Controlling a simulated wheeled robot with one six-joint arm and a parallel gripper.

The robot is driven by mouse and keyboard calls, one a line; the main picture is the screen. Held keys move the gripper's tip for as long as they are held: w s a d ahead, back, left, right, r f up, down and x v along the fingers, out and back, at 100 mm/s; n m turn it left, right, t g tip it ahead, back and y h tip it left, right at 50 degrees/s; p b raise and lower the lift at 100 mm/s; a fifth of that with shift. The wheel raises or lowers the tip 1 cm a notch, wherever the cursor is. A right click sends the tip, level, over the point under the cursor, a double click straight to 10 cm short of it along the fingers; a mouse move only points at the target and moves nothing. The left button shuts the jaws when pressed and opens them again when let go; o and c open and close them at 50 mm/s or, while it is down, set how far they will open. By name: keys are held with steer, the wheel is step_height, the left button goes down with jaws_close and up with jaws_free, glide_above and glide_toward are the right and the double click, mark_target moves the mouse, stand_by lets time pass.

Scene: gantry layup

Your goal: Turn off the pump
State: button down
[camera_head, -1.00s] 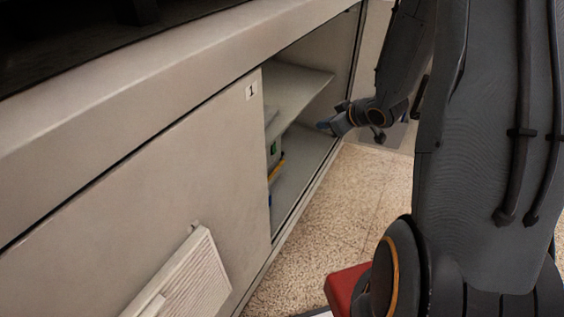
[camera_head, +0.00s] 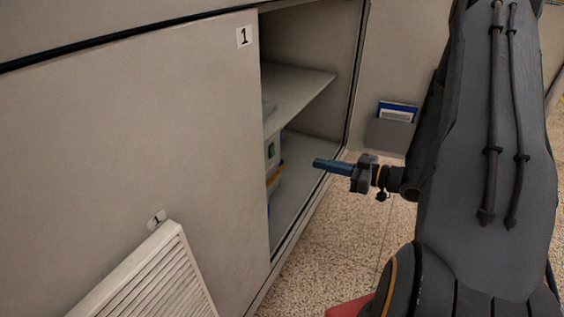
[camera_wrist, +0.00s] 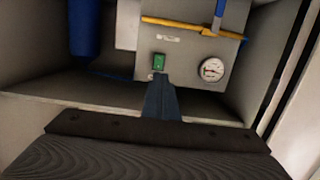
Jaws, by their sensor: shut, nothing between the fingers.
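The pump (camera_wrist: 190,50) is a grey box inside the open cabinet, with a green switch (camera_wrist: 158,62) and a round dial gauge (camera_wrist: 212,69) on its front. A yellow bar (camera_wrist: 190,26) runs across it. In the head view the pump (camera_head: 272,160) is mostly hidden behind the panel marked 1, with a bit of green showing. My gripper (camera_head: 318,164) is shut and empty. It points left into the cabinet opening, apart from the pump. In the wrist view the blue-grey fingers (camera_wrist: 160,85) appear just below the green switch; I cannot tell the distance.
The cabinet panel marked 1 (camera_head: 150,130) covers the left side of the opening. A shelf (camera_head: 295,90) lies above the pump. A white louvred panel (camera_head: 150,280) stands at lower left. A blue cylinder (camera_wrist: 84,28) is left of the pump.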

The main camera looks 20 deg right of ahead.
mark_target(274, 154)
stand_by(0.4)
steer(key=b+x, duration=0.7)
steer(key=x, duration=0.7)
steer(key=shift+f, duration=0.1)
steer(key=shift+d, duration=0.15)
